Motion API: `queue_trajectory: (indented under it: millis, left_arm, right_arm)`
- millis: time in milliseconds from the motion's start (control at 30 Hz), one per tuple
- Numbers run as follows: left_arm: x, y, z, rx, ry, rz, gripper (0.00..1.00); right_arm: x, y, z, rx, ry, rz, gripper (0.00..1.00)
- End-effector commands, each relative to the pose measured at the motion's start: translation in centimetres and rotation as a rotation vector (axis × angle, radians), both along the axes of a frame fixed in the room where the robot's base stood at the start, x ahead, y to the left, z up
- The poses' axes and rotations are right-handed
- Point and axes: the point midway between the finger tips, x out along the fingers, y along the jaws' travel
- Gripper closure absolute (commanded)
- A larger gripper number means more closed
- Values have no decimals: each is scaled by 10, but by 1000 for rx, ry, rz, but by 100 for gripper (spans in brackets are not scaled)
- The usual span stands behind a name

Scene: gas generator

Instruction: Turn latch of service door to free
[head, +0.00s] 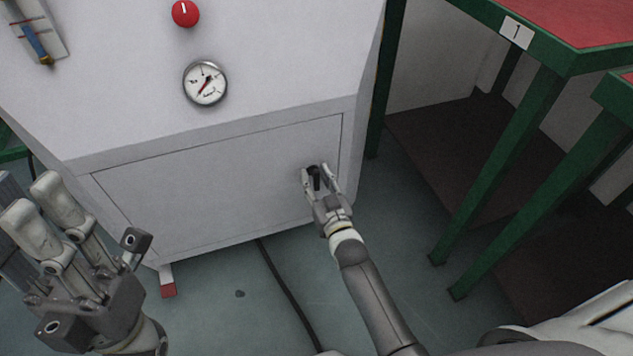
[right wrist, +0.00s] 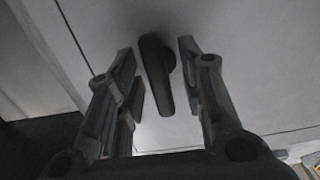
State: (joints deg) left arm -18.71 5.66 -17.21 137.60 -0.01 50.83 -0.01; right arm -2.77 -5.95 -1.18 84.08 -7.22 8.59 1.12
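The service door (head: 215,185) is a wide flat panel low on the front of the white generator cabinet, and it looks shut. Its latch (head: 316,174) is a small black handle near the door's right edge. In the right wrist view the latch (right wrist: 156,70) is long and slightly tilted. My right gripper (head: 319,178) is open at the door, with one finger on each side of the latch. In the right wrist view gaps show between the latch and both fingers. My left gripper (head: 85,215) is open and empty at the lower left, away from the door.
A red knob (head: 185,13) and a round pressure gauge (head: 205,83) sit on the cabinet above the door. Green-framed tables (head: 515,130) stand to the right. A black cable (head: 285,285) lies on the floor, which is otherwise mostly clear in front.

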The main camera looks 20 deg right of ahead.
Motion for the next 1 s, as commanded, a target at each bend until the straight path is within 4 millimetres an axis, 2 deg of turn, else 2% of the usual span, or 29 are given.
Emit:
queue_trajectory:
  millis: [267,567,1000]
  left_arm:
    - [0,0,0,1,2,0,72]
    - [0,0,0,0,1,0,72]
    - [-1,0,2,-1,-3,0,72]
  right_arm:
    - [2,0,0,1,1,0,64]
    - [1,0,0,1,1,0,100]
    - [1,-4,0,-18,0,0,100]
